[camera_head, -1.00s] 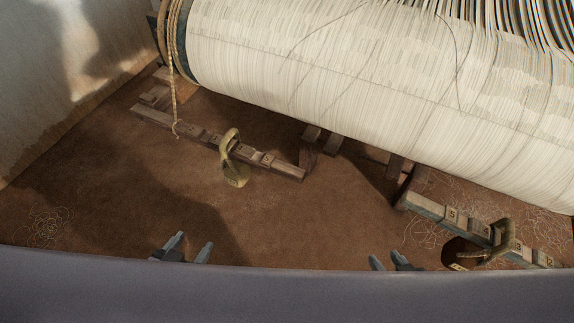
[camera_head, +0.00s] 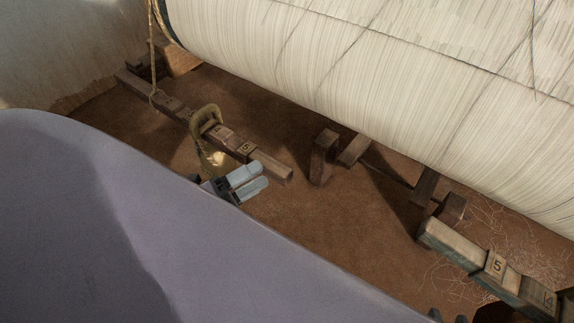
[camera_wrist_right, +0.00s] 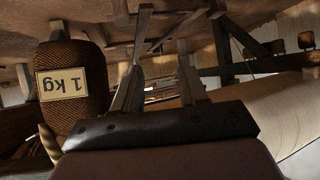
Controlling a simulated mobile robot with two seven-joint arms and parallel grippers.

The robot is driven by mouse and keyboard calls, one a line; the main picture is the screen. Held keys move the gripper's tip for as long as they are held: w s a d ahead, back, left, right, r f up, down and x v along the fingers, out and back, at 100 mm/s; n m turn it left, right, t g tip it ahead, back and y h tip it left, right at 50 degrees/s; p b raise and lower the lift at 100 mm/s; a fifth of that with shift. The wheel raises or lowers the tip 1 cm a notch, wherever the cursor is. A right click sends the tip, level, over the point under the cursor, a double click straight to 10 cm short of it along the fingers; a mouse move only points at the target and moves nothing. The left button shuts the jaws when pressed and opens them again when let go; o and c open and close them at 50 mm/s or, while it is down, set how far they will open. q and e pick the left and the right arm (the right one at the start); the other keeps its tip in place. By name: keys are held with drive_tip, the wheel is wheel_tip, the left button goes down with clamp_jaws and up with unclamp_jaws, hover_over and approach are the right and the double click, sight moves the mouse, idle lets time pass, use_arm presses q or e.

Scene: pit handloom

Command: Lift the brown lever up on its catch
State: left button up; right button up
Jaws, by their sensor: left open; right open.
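The brown lever (camera_head: 268,167) is a dark wooden bar with numbered marks. It slopes from the wall at upper left to a free end near the picture's middle, in the head view. A brass-coloured hook or ring (camera_head: 199,130) hangs around it. My left gripper (camera_head: 264,176) is open beside the lever's near side, close to its free end. Whether it touches the lever is unclear. A short wooden post (camera_head: 323,157), possibly the catch, stands just right of the free end. My right gripper (camera_wrist_right: 162,62) is open and empty in the right wrist view; only its tips (camera_head: 447,317) show at the head view's bottom edge.
A second numbered bar (camera_head: 450,242), greyer, lies at lower right. The large white warp roll (camera_head: 350,80) spans above. A rope (camera_head: 152,60) hangs at upper left. A brown weight marked 1 kg (camera_wrist_right: 72,105) is left of my right gripper. Brown floor (camera_head: 310,215) is open between the bars.

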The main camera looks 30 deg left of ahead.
use_arm(q)
drive_tip(key=x, duration=0.6)
drive_tip(key=shift+w+d, duration=0.2)
drive_tip(key=shift+w, duration=0.05)
use_arm(e)
drive_tip(key=shift+a+r, duration=0.15)
drive_tip(key=shift+a, duration=0.05)
use_arm(q)
drive_tip(key=shift+r, duration=0.15)
drive_tip(key=shift+c, duration=0.2)
